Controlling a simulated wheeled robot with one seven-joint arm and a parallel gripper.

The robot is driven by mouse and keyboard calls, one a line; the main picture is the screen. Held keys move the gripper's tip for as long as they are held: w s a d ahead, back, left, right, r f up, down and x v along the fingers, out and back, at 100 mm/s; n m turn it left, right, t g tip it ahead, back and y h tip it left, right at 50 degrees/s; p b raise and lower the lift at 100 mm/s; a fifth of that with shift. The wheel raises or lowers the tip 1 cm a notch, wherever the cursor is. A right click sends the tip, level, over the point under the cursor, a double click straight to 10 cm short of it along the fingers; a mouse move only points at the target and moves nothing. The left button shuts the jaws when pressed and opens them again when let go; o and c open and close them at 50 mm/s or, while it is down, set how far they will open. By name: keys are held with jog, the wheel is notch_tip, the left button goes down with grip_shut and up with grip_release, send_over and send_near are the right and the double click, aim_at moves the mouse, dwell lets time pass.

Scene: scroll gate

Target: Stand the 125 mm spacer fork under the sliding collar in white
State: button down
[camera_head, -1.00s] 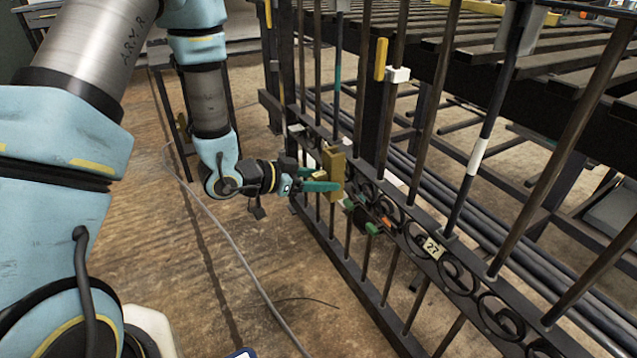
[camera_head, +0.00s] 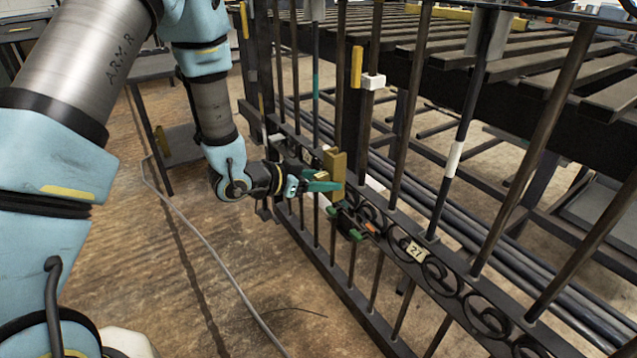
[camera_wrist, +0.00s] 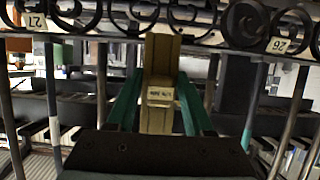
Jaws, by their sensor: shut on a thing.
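A yellow-brass spacer fork (camera_head: 335,172) is held upright in my gripper (camera_head: 318,184), in front of the gate's scroll band. In the wrist view the fork (camera_wrist: 160,75) stands between my two teal fingers (camera_wrist: 158,105), with a small label on its face that I cannot read. The fork's lower end is not clear.
The dark gate (camera_head: 440,270) has a scroll band with a plate reading 27 (camera_head: 416,251). Another bar has a white band (camera_head: 454,158). A yellow piece (camera_head: 357,66) is beside the collar. Green and orange items (camera_head: 352,225) lie near the fork. A cable (camera_head: 215,265) crosses the floor.

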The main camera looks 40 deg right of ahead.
aim_at(361, 169)
jog(key=d, duration=0.9)
jog(key=shift+s+r, duration=0.15)
jog(key=shift+s, duration=0.15)
dwell(0.6)
jog(key=shift+s+d+r, duration=0.1)
jog(key=shift+d+r, duration=0.05)
jog(key=shift+d, duration=0.25)
jog(key=shift+s+d, duration=0.2)
dwell(1.0)
jog(key=c, duration=0.7)
grip_release()
jog(key=o, duration=0.5)
jog(key=shift+a+f, duration=0.1)
jog(key=shift+f, duration=0.1)
jog(key=shift+w+a, duration=0.1)
jog(key=shift+f, duration=0.1)
